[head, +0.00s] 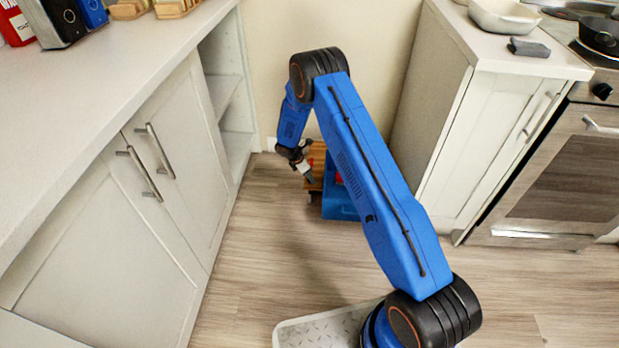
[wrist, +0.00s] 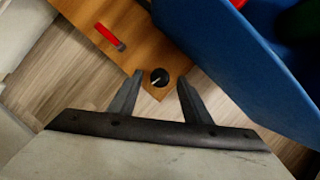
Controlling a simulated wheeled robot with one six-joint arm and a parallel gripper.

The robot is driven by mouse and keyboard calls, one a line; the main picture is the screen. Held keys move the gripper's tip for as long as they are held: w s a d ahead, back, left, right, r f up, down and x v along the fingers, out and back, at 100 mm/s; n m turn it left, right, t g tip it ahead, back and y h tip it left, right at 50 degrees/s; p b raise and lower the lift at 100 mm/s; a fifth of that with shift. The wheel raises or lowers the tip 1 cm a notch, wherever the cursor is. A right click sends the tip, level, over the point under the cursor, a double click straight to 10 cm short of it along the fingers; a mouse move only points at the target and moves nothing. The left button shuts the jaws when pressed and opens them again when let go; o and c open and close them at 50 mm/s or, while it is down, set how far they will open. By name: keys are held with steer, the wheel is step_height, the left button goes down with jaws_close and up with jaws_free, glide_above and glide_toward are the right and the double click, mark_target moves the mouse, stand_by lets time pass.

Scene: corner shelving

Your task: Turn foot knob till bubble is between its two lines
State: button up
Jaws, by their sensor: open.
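A black round foot knob (wrist: 159,77) with a pale pointer mark sits at the near corner of a wooden board (wrist: 145,42). My gripper (wrist: 160,80) is open, with one finger on each side of the knob in the wrist view and gaps showing on both sides. I cannot tell its height over the knob. A red bar with a dark end (wrist: 108,36) lies on the board and may be the level; no bubble or lines can be made out. In the head view my gripper (head: 306,173) is low at the board (head: 319,158), and the knob cannot be made out.
A blue bin (wrist: 235,65) stands close beside the board on the right, near my right finger; it also shows in the head view (head: 340,205). White cabinets (head: 150,190) stand left and a counter unit (head: 480,140) right. Floor (head: 260,235) is clear in front.

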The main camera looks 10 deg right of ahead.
steer(key=shift+w+d+f, duration=0.1)
steer(key=shift+d+f, duration=0.15)
steer(key=shift+f, duration=0.4)
steer(key=shift+c, duration=0.6)
steer(key=c, duration=0.9)
